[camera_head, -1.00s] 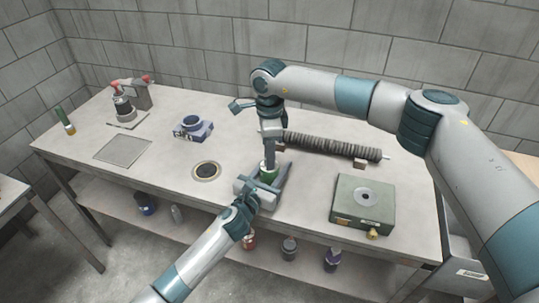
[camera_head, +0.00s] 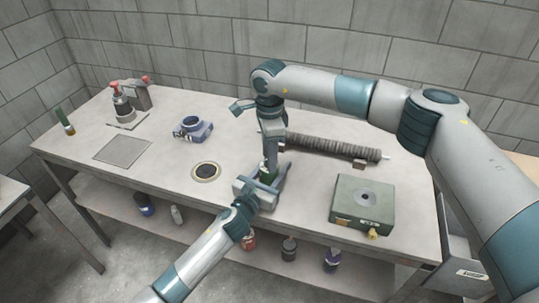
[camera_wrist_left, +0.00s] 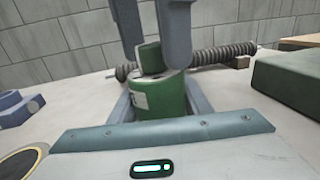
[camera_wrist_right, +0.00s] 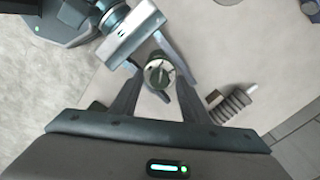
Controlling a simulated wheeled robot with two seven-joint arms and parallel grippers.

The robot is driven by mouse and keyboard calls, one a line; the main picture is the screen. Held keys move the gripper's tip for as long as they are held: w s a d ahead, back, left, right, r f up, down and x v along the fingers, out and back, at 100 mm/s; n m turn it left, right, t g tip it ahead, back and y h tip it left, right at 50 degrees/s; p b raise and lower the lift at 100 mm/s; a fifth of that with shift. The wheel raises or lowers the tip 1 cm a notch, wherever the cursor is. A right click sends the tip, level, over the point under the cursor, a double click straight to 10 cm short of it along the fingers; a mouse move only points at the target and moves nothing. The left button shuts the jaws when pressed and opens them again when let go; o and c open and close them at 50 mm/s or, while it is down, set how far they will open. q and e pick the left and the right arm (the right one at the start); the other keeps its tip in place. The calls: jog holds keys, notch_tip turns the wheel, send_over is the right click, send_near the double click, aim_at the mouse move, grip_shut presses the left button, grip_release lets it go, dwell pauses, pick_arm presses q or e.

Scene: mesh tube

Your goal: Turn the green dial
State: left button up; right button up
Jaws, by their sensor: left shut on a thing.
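A green cylinder (camera_wrist_left: 165,103) with a pale label stands upright on the table, with the green dial (camera_wrist_left: 150,57) as a block on its top. My left gripper (camera_wrist_left: 162,108) reaches in low from the front and is shut on the cylinder. My right gripper (camera_wrist_right: 158,75) points down from above, its fingers on either side of the dial. The wrist views do not show clearly whether they press on it. In the head view the green part (camera_head: 265,174) is mostly hidden behind both grippers.
A ribbed dark tube (camera_head: 330,147) lies behind the grippers. A green box (camera_head: 362,203) stands to the right. A round ring plate (camera_head: 206,171), a blue fixture (camera_head: 193,129) and a grey plate (camera_head: 122,149) lie to the left, with bare table between them.

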notch_tip(320, 180, up, 12)
dwell(0.8)
pick_arm(q)
jog(key=o, duration=1.2)
jog(key=v, duration=1.2)
jog(key=shift+f, duration=0.1)
